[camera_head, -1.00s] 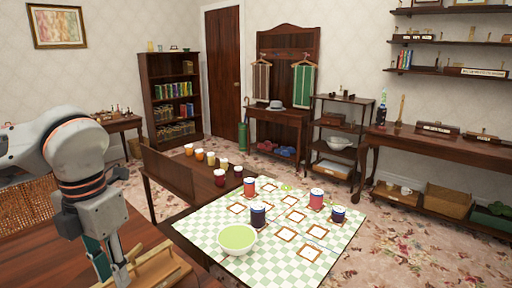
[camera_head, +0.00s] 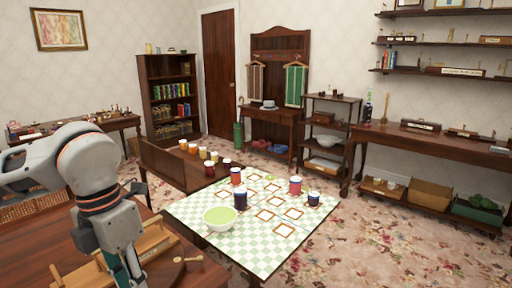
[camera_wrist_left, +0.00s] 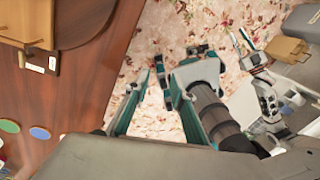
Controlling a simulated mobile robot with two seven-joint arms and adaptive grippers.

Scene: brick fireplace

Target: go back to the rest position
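My left gripper (camera_head: 128,268) points downward at the lower left of the head view, in front of a wooden rack (camera_head: 152,240) on the brown table. In the left wrist view its two teal fingers (camera_wrist_left: 157,88) stand apart with nothing between them and carpet beyond. More teal and grey parts of my own body show past the fingers there. My right gripper does not show in the head view. I cannot make it out for certain among the parts in the wrist view.
The brown table (camera_head: 60,245) lies under my left arm, with a round wooden piece with a peg (camera_head: 188,262) near the gripper. A checkered table (camera_head: 262,250) holds a green bowl (camera_head: 220,218), several jars and square frames. Carpet (camera_head: 390,255) is clear at right.

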